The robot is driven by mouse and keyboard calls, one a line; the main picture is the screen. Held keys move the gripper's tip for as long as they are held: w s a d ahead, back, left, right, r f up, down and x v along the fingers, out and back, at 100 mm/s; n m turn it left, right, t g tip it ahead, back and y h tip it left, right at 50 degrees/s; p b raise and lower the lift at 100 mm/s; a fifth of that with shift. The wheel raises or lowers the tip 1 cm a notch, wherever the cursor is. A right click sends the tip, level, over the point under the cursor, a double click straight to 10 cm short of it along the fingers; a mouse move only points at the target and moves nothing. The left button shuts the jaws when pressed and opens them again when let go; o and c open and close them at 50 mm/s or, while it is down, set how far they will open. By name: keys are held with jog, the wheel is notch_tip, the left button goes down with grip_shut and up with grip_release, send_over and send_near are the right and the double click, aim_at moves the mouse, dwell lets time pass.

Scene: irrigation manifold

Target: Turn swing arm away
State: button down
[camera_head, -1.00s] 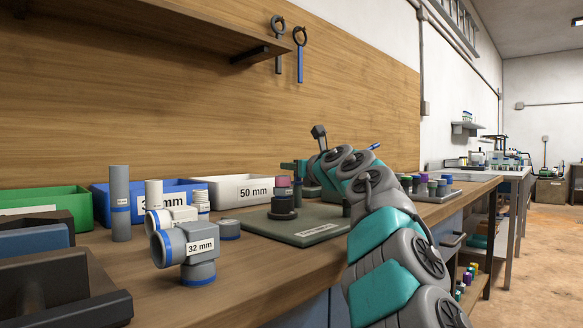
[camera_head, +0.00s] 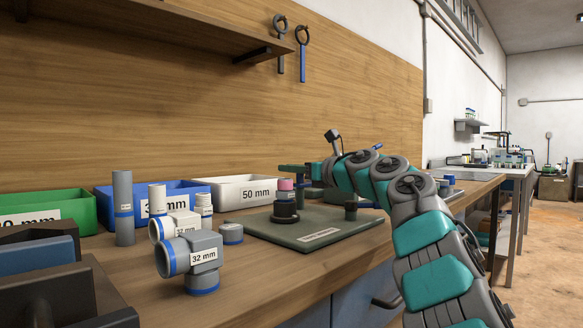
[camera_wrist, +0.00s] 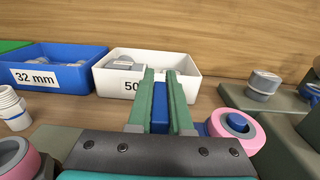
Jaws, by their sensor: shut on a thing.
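My gripper (camera_head: 292,168) reaches left over the grey-green plate (camera_head: 345,226), near the pink-topped fitting (camera_head: 286,185) on its black base. In the wrist view, the two green fingers of my gripper (camera_wrist: 162,76) are closed on a narrow blue piece (camera_wrist: 160,120). It may be part of the swing arm, but its full shape and pivot are hidden by the fingers and gripper body. A pink ring with a blue centre (camera_wrist: 237,124) lies just right of the fingers. Another pink ring (camera_wrist: 22,160) is at the lower left. A short dark post (camera_head: 351,210) stands on the plate.
Green (camera_head: 48,209), blue (camera_head: 178,190) and white (camera_head: 240,191) bins line the back of the bench. A grey 32 mm tee (camera_head: 192,258), a grey tube (camera_head: 123,205) and smaller fittings stand in front. Bare wood lies before the plate.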

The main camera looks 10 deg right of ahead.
jog(key=c, duration=0.8)
grip_release()
jog(key=shift+c, duration=0.2)
jog(key=shift+s+d+f+b, duration=0.15)
jog(key=shift+s+d+b, duration=0.2)
jog(key=shift+s+b, duration=0.05)
jog(key=b+v, duration=0.2)
jog(key=v, duration=0.4)
jog(key=shift+s+d, duration=0.2)
jog(key=shift+s, duration=0.15)
jog(key=shift+r, duration=0.25)
